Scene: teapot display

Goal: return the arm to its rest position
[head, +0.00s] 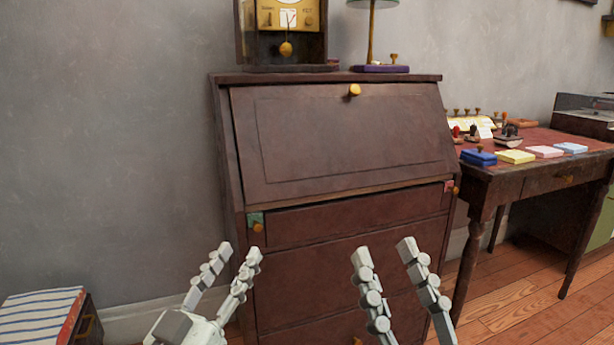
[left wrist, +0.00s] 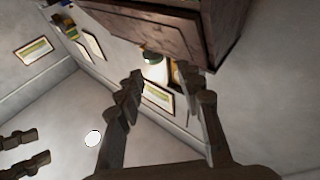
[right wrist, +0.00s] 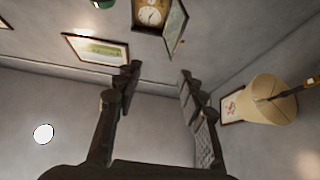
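My left gripper (head: 240,250) is low in the head view, in front of the left side of a dark red-brown secretary desk (head: 340,130). Its fingers are apart with nothing between them; the left wrist view shows the same open fingers (left wrist: 168,85). My right gripper (head: 383,250) is in front of the desk's lower drawers, fingers pointing up and spread. In the right wrist view its fingers (right wrist: 158,75) are also apart and empty. The desk's slanted front is closed, with a yellow knob (head: 354,90) near its top edge.
A clock (head: 288,20) and a lamp (head: 372,30) stand on the desk. A side table (head: 530,175) at right carries stamps and coloured pads. A box with a striped top (head: 40,312) is at lower left. Wooden floor (head: 525,300) shows at lower right.

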